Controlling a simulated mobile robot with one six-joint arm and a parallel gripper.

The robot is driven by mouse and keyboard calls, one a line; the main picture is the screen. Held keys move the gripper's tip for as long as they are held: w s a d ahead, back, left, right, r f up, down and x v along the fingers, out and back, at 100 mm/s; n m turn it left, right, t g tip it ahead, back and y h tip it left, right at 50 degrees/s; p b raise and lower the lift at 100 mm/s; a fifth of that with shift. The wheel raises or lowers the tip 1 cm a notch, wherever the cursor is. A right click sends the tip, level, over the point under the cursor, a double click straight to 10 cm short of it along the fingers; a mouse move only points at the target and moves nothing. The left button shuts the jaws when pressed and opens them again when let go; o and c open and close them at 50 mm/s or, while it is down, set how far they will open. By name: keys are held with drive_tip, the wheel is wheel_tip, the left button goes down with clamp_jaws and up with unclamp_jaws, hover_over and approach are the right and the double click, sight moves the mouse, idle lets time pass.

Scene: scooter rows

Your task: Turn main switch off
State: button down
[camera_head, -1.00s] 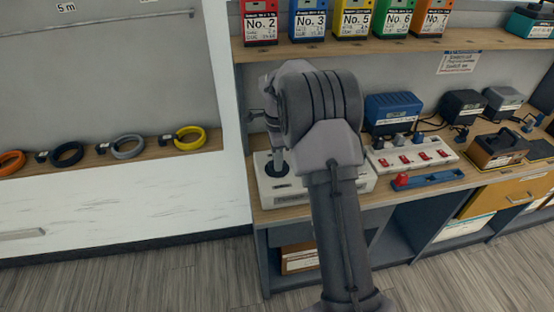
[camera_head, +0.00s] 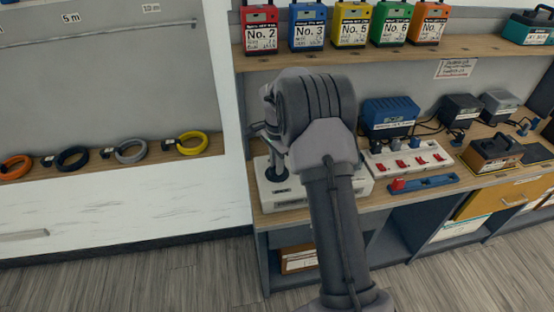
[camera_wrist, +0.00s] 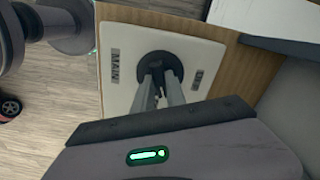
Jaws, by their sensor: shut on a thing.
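The main switch unit is a low white box (camera_head: 310,190) on the bench, left of the power strip. Its switch is a dark round knob (camera_wrist: 160,66) on the white face, which carries a "MAIN" label (camera_wrist: 115,67) on one side. A second, smaller label (camera_wrist: 197,80) on the other side is too small to read. My gripper (camera_wrist: 159,80) is shut on the knob, one finger on each side of it. In the head view my arm covers part of the box, and the knob's black base (camera_head: 278,174) shows below my gripper. The knob's exact setting cannot be told.
A white power strip (camera_head: 407,160) with red switches and a blue charger (camera_head: 391,115) stand right of the box. A blue tray (camera_head: 426,184) lies in front. Numbered boxes (camera_head: 350,24) fill the shelf above. Coiled cables (camera_head: 131,151) lie on the left ledge.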

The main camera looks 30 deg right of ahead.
drive_tip(key=n+p, duration=0.2)
drive_tip(key=n, duration=0.1)
drive_tip(key=shift+r+n, duration=0.15)
drive_tip(key=shift+n, duration=0.25)
drive_tip(key=n+p, duration=0.2)
drive_tip(key=n, duration=0.1)
drive_tip(key=shift+n, duration=0.3)
drive_tip(key=n+p, duration=0.3)
drive_tip(key=n, duration=0.2)
drive_tip(key=shift+n, duration=0.6)
drive_tip(key=c, duration=1.4)
unclamp_jaws()
drive_tip(key=shift+o, duration=0.2)
